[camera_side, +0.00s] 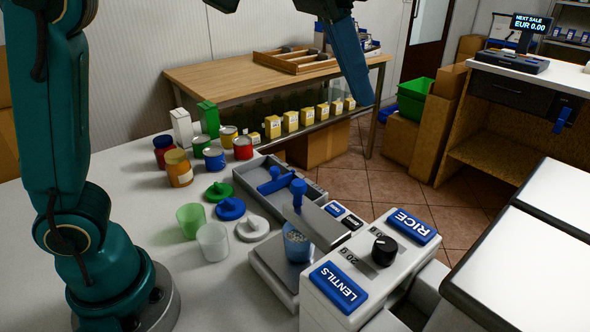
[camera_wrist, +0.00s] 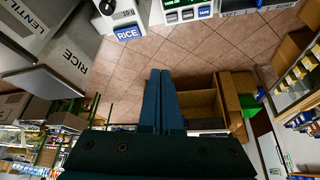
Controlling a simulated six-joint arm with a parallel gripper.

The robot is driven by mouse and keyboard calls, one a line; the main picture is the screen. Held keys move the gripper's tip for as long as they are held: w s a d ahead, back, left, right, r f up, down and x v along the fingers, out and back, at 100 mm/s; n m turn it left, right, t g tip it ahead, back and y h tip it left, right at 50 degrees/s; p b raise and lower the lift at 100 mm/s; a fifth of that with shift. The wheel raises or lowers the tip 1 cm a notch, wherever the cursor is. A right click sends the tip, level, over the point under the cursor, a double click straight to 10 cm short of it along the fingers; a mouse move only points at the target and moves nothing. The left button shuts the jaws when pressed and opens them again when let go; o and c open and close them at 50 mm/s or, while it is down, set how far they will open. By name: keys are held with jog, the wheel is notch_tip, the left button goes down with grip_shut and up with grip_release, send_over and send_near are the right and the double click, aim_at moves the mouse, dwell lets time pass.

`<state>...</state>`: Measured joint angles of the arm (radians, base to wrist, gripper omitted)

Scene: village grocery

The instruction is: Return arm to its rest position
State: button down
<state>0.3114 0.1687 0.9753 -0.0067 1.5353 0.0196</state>
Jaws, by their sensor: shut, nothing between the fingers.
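My gripper (camera_side: 361,98) is raised at the top of the side view, above and behind the worktop, in front of the wooden table. Its long blue fingers point down and look closed together. In the wrist view the two fingers (camera_wrist: 160,74) lie side by side with nothing between them, over the tiled floor. My arm rises at the left of the side view, and its upper part runs out of the picture.
A dispenser (camera_side: 368,262) labelled RICE and LENTILS stands at the worktop's front right. Behind it is a grey tray (camera_side: 247,187) with blue-handled tools. Jars, cups (camera_side: 213,242) and lids (camera_side: 231,209) stand nearer my base. A wooden table (camera_side: 221,80) is behind.

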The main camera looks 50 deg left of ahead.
jog(key=s+a+f+n+y, duration=0.15)
jog(key=s+a+f, duration=0.25)
jog(key=s+a, duration=0.4)
jog(key=s+a+f+n, duration=0.2)
jog(key=s+f, duration=0.3)
jog(key=f, duration=0.5)
jog(key=shift+s+f+t, duration=0.3)
jog(key=shift+f, duration=0.1)
dwell(2.2)
